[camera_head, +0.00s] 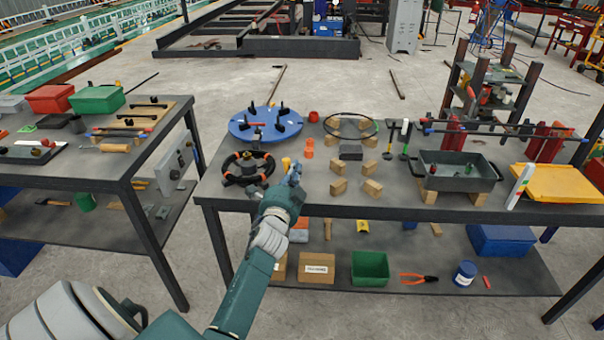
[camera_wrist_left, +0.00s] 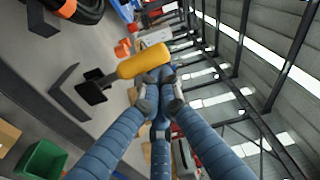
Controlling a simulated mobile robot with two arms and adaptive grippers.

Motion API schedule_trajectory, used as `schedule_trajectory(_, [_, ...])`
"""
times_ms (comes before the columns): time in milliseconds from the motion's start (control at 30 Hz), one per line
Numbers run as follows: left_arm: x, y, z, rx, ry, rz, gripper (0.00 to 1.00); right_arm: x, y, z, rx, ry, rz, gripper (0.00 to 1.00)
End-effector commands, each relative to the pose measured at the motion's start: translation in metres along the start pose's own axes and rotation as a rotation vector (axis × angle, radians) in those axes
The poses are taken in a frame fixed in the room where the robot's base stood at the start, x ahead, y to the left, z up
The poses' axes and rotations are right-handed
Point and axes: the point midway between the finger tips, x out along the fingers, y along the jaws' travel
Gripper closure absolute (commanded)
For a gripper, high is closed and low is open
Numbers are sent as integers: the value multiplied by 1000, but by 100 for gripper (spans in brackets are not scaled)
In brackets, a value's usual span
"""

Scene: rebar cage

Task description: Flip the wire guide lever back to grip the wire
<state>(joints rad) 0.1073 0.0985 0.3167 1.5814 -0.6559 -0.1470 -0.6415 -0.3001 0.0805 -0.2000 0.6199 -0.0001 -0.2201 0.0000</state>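A yellow-handled lever with a black bracket stands by the table's front edge; its handle (camera_wrist_left: 143,61) and bracket (camera_wrist_left: 88,90) show in the wrist view. I take it for the wire guide lever. In the head view a small yellow part (camera_head: 286,163) shows just behind my left gripper (camera_head: 292,172). In the wrist view the left gripper's blue fingers (camera_wrist_left: 160,88) are drawn together, with their tips at the handle's lower side. Contact is not certain, and the handle does not appear enclosed. No wire is clear here. My right gripper is out of view.
A black and orange handwheel (camera_head: 236,158) stands left of the gripper, with a blue round plate (camera_head: 240,131) behind it. Wooden blocks (camera_head: 338,186) and a grey tray (camera_head: 455,181) lie to the right. A green bin (camera_head: 369,268) sits on the lower shelf.

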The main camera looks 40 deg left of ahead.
Motion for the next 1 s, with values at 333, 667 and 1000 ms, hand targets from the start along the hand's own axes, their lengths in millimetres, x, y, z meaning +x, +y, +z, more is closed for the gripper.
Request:
schedule_trajectory(333, [-3,-4,18,-223,0,-31,100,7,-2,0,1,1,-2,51])
schedule_trajectory(667, [-4,-5,24,-307,1,-42,100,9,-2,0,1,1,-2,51])
schedule_trajectory(1000, [-4,-5,25,-313,0,-43,100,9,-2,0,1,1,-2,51])
